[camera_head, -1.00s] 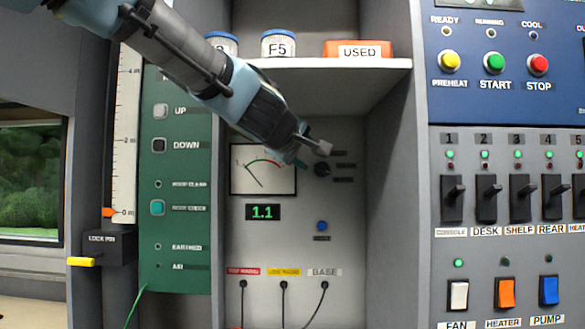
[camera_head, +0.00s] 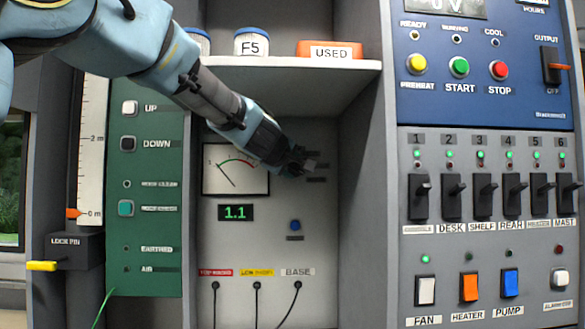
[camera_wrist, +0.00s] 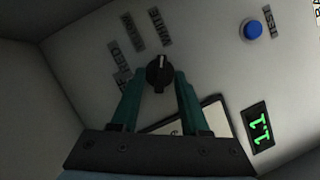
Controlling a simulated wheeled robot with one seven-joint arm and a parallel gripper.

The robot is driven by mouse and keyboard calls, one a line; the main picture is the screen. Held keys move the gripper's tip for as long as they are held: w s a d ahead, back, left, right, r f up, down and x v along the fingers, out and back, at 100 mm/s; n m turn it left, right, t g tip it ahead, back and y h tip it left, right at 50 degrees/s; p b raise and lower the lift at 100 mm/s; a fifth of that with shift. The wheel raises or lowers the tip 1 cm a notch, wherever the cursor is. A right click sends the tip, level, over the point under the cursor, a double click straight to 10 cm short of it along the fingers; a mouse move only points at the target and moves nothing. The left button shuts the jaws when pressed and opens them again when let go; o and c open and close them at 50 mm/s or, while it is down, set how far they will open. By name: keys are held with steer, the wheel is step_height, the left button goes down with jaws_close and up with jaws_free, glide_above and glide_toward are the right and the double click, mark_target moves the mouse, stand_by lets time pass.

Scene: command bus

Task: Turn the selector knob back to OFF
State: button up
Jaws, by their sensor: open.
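The selector knob (camera_wrist: 159,74) is a small black round knob with a pale pointer line, on the grey panel in the wrist view. My gripper (camera_wrist: 160,82) is open, with one teal finger on either side of the knob's lower part. I cannot tell whether the fingers touch it. Label strips (camera_wrist: 133,40) fan around the knob; their words are hard to read. In the head view my gripper (camera_head: 298,165) covers the knob, just right of the meter.
The analog meter (camera_head: 235,170) and a green 1.1 display (camera_head: 236,212) are left of and below the gripper. A blue button (camera_head: 295,225) sits below. A shelf (camera_head: 290,72) with containers overhangs the panel, and the recess wall (camera_head: 365,160) stands to the right.

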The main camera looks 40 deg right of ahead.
steer(key=shift+c, duration=0.2)
jaws_close()
steer(key=shift+f+b, duration=0.2)
steer(key=shift+b, duration=0.25)
